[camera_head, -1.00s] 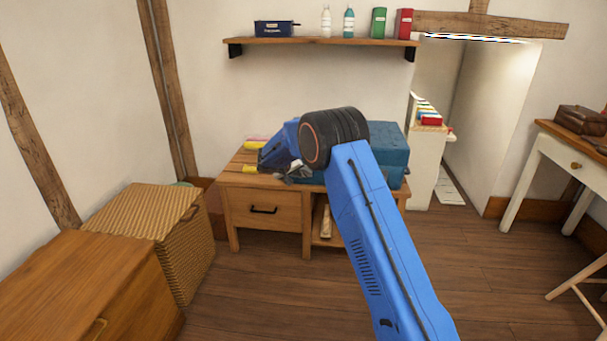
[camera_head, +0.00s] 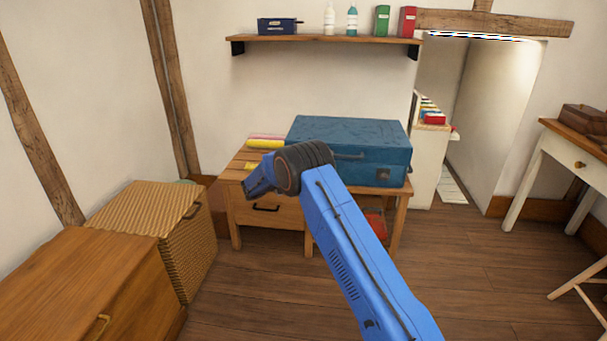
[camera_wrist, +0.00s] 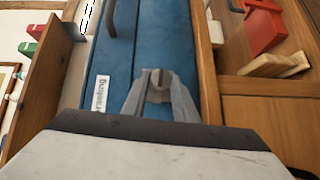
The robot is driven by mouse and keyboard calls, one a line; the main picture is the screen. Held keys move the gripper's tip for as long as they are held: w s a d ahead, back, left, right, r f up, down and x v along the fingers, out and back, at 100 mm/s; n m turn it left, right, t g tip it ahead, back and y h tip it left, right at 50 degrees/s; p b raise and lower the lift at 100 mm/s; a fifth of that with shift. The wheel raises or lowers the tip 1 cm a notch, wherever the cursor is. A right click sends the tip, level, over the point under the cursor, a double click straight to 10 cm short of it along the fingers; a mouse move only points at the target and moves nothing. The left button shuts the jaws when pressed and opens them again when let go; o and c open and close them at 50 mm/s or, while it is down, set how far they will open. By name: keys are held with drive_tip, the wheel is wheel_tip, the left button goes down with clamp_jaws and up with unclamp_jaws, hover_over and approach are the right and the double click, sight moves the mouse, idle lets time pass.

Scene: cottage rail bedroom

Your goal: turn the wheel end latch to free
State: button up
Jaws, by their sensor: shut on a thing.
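A blue suitcase (camera_head: 349,132) lies flat on a wooden bench, its dark handle (camera_head: 348,156) on the front side. A dark latch (camera_head: 383,174) shows near the front's right end. In the wrist view, the two grey fingers of my gripper (camera_wrist: 158,88) are shut on a small grey round latch (camera_wrist: 159,80) on the blue front (camera_wrist: 145,50). This latch is on the left part of the front, and my arm hides it in the head view. The fingers partly cover it, so its turn angle is unclear. A white label (camera_wrist: 101,93) is beside it.
The wooden bench (camera_head: 240,171) carries yellow and pink items (camera_head: 266,142) left of the suitcase. A red object (camera_wrist: 262,28) is on its lower shelf. A wicker hamper (camera_head: 160,215) and wooden chest (camera_head: 75,285) stand left.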

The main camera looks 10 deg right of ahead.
drive_tip(key=shift+f+n+h, duration=0.15)
drive_tip(key=shift+n+h, duration=0.25)
drive_tip(key=shift+n, duration=0.1)
drive_tip(key=o, duration=1)
drive_tip(key=v, duration=1.7)
drive_tip(key=shift+s+a+f, duration=0.1)
drive_tip(key=shift+s+a, duration=0.05)
drive_tip(key=shift+s, duration=0.1)
